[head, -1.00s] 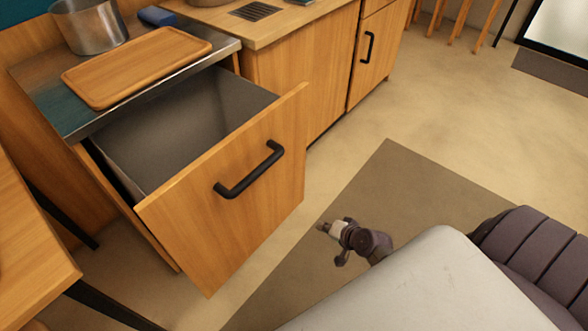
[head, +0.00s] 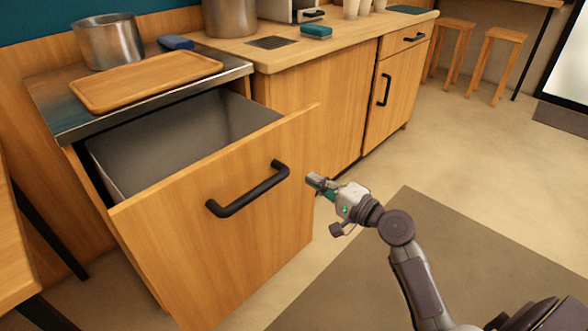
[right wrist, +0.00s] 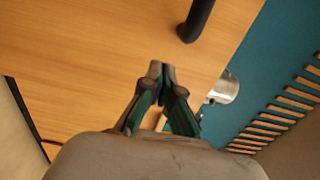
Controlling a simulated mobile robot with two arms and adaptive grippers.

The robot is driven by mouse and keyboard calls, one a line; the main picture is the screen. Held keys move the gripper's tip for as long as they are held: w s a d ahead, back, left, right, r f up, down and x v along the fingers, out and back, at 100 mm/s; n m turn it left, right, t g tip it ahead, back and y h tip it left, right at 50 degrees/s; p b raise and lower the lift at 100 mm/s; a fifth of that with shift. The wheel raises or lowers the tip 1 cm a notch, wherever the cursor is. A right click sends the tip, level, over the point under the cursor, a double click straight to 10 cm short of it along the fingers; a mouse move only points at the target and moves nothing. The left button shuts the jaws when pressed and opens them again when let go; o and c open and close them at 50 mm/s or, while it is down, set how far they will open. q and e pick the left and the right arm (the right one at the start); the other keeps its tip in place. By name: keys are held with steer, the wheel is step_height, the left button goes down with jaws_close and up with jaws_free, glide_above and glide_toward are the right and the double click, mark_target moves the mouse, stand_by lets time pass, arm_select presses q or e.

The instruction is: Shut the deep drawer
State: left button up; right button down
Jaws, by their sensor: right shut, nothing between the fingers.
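The deep drawer (head: 225,235) stands pulled out from under the steel counter, its wooden front towards me and its grey inside empty as far as I see. A black bar handle (head: 248,190) is on its front. The drawer front (right wrist: 90,50) and part of the handle (right wrist: 196,20) also show in the right wrist view. My right gripper (head: 312,180) is shut and empty, at the right edge of the drawer front, right of the handle. In the right wrist view its fingertips (right wrist: 161,70) point at the wood; contact cannot be told. My left gripper is out of view.
A wooden tray (head: 147,80) and a steel pot (head: 108,42) stand on the steel counter (head: 60,112). Cabinets (head: 315,110) continue to the right. A wooden table (head: 15,250) is at the left edge. The floor (head: 480,150) at right is open, with a dark mat (head: 440,240).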

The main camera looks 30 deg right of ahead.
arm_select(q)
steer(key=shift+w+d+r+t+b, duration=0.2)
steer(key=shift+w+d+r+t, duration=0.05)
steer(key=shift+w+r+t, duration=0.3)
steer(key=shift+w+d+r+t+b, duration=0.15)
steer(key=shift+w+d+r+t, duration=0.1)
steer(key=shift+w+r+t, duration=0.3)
arm_select(e)
steer(key=shift+x, duration=3.6)
steer(key=shift+f, duration=0.1)
